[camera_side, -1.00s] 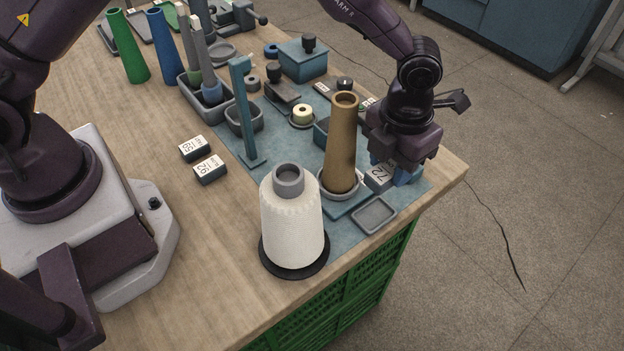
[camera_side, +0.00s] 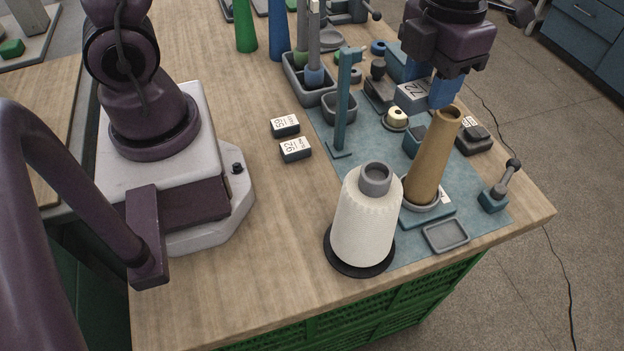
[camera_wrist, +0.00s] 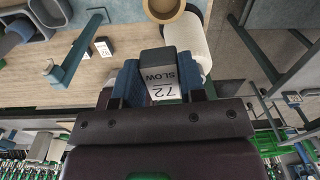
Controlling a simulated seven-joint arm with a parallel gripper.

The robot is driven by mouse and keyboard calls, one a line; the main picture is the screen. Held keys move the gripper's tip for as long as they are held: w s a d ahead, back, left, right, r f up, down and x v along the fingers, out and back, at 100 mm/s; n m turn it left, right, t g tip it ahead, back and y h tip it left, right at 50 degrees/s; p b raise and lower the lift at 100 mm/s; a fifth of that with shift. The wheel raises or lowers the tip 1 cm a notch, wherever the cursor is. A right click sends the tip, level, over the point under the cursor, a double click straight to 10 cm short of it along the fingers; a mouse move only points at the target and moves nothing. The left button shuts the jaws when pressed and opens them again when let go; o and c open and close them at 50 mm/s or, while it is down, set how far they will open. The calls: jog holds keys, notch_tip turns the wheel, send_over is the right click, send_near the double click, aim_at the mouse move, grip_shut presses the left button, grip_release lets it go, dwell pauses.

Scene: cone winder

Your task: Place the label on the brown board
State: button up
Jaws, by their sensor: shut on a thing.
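The label (camera_side: 411,92) is a small dark grey block with a white face reading 72 and SLOW. My gripper (camera_side: 426,90) has its blue fingers shut on it, in the air above the blue mat, behind the brown cone's top in the side view. In the wrist view the label (camera_wrist: 161,72) sits between the fingers of my gripper (camera_wrist: 165,88), with its print upside down. The brown wooden tabletop (camera_side: 240,230) is bare at the front left. I cannot pick out a separate brown board.
A brown cone (camera_side: 432,160) stands tilted in a round holder on the mat (camera_side: 400,258). A white yarn cone (camera_side: 364,222) stands in front. Two similar labels (camera_side: 285,125) (camera_side: 295,150) lie on the wood. A blue post (camera_side: 343,105) and a small lever device (camera_side: 500,188) stand nearby.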

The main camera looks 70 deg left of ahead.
jog(key=s+a+f+n, duration=0.2)
jog(key=s+a+n, duration=0.1)
jog(key=s+a, duration=0.8)
send_over(315, 178)
notch_tip(315, 178, down, 12)
jog(key=shift+f, duration=4.55)
jog(key=shift+f, duration=0.2)
jog(key=o, duration=0.9)
jog(key=shift+r, duration=0.1)
notch_tip(315, 178, up, 12)
jog(key=shift+r, duration=0.1)
